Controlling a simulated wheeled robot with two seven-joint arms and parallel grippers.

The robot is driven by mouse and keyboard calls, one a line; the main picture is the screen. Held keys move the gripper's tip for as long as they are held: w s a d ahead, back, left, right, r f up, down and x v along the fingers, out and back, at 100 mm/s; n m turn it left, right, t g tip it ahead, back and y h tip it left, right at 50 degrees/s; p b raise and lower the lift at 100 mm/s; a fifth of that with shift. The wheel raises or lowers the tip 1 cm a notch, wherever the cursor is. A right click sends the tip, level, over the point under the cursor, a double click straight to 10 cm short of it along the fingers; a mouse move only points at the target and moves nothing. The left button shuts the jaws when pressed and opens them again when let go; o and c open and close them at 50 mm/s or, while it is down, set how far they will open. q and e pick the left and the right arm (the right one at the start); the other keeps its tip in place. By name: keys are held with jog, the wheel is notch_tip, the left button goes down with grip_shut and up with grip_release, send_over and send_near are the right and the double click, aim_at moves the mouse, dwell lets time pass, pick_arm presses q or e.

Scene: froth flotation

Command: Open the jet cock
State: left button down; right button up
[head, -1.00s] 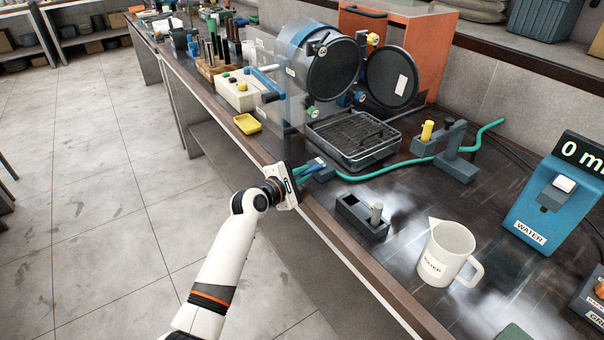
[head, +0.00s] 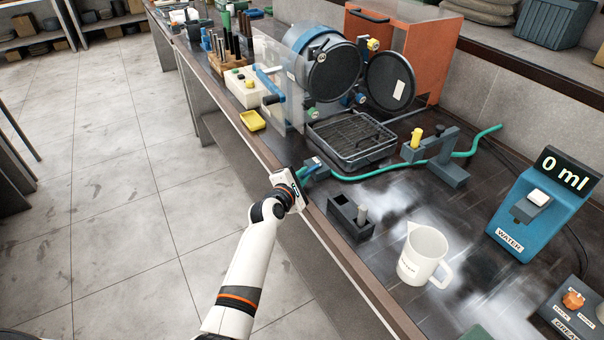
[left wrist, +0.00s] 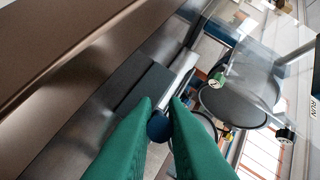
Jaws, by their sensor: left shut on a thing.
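My left gripper (head: 312,170) is at the bench's front edge, beside the near end of the green hose. In the left wrist view its green fingers (left wrist: 160,112) are closed around a small round dark blue knob (left wrist: 157,127). The knob may be the jet cock's handle; the fingers hide much of it, and I cannot tell how far it is turned. The green hose (head: 385,175) runs right from there, past a grey stand (head: 452,170) with a yellow knob (head: 417,137). My right gripper is not in view.
A black wire-rack tray (head: 350,140) stands behind the gripper, with the drum machine (head: 325,65) further back. A blue water unit (head: 530,215) reads 0 ml.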

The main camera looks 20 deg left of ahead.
pick_arm(q)
jog(key=c, duration=1.5)
grip_release()
jog(key=shift+c, duration=0.2)
jog(key=shift+o, duration=0.4)
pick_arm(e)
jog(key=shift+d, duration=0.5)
pick_arm(q)
jog(key=v, duration=1.2)
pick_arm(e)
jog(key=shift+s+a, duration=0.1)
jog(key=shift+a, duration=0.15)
pick_arm(q)
jog(key=shift+d, duration=0.1)
